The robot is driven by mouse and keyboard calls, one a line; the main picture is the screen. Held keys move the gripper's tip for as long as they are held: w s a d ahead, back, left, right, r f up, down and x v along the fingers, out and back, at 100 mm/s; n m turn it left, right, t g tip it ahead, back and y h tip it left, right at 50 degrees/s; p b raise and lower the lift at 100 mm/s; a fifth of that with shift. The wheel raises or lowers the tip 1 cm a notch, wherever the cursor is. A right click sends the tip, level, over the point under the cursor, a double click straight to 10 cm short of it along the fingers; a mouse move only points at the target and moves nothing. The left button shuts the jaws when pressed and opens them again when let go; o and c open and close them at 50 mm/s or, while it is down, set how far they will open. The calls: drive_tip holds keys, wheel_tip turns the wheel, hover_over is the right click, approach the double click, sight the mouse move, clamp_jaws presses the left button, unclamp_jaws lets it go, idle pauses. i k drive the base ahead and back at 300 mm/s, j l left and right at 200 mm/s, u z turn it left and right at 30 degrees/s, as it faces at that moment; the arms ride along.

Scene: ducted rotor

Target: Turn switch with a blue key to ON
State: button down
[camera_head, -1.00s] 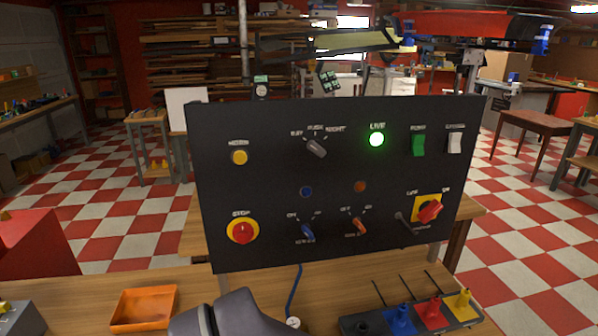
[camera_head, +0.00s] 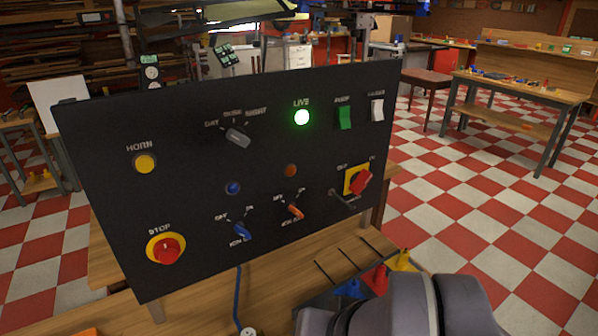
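The switch with a blue key (camera_head: 242,231) is on the lower middle of the black control panel (camera_head: 180,208). The blue key is slanted from upper left to lower right, its upper end towards the left-hand label. The label there seems to read OFF, with ON at its upper right. A dark blue lamp (camera_head: 232,188) above it looks unlit. My gripper is not in view. Only grey links of my arm show at the bottom right, in front of the table and below the panel, apart from the blue key.
Beside the blue key is an orange key switch (camera_head: 294,210). A red STOP button (camera_head: 167,249), yellow HORN button (camera_head: 145,163), grey selector (camera_head: 237,136), lit green LIVE lamp (camera_head: 302,117), rocker switches and red rotary switch (camera_head: 361,182) share the panel. Coloured pieces stand near my arm.

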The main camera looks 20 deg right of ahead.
sight(238, 227)
drive_tip(key=j+u, duration=0.45)
drive_tip(key=k+j+u, duration=0.1)
drive_tip(key=j+u, duration=0.15)
drive_tip(key=u, duration=0.25)
